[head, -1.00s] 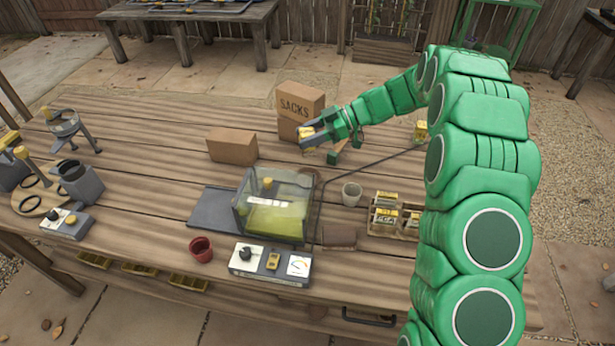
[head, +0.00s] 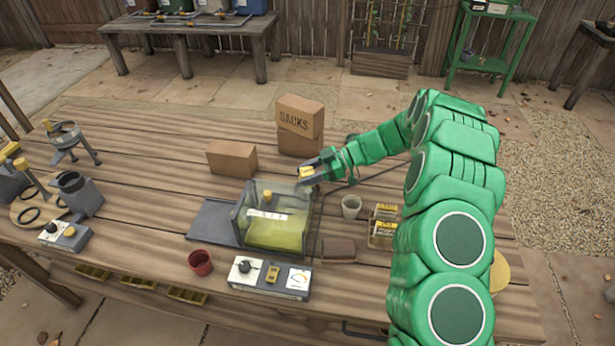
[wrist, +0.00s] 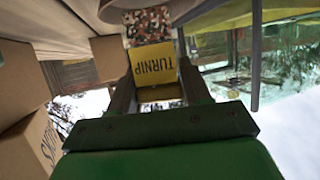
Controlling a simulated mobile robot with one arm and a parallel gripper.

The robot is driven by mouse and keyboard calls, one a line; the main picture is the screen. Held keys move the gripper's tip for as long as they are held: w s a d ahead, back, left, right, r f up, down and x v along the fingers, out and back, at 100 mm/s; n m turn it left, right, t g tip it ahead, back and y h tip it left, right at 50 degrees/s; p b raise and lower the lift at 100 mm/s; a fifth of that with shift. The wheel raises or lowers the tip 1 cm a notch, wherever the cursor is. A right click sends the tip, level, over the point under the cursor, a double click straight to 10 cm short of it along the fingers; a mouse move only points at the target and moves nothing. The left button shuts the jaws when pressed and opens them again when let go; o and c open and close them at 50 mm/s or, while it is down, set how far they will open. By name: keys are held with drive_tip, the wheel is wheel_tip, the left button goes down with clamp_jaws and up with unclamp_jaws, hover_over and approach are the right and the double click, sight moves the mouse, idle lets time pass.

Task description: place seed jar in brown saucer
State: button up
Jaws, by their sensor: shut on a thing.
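My gripper (head: 311,172) is shut on the seed jar (head: 306,171), held above the table just behind the clear-walled bin. No brown saucer is clearly visible. A tan rounded thing (head: 500,272) partly shows behind my arm at the right, but I cannot tell what it is.
The clear bin with green contents (head: 275,232) is close by. Cardboard boxes (head: 300,125) stand behind, another (head: 231,159) left. A pale pot (head: 351,207), seed packet tray (head: 382,240), red pot (head: 201,263) and control box (head: 268,278) are on the table.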

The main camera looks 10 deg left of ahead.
drive_tip(key=shift+f, duration=0.5)
drive_tip(key=shift+f, duration=0.15)
drive_tip(key=o, duration=1.1)
drive_tip(key=shift+d+r, duration=0.15)
drive_tip(key=shift+r, duration=0.05)
drive_tip(key=v, duration=1.1)
drive_tip(key=shift+d, duration=0.3)
drive_tip(key=shift+w+r, duration=0.1)
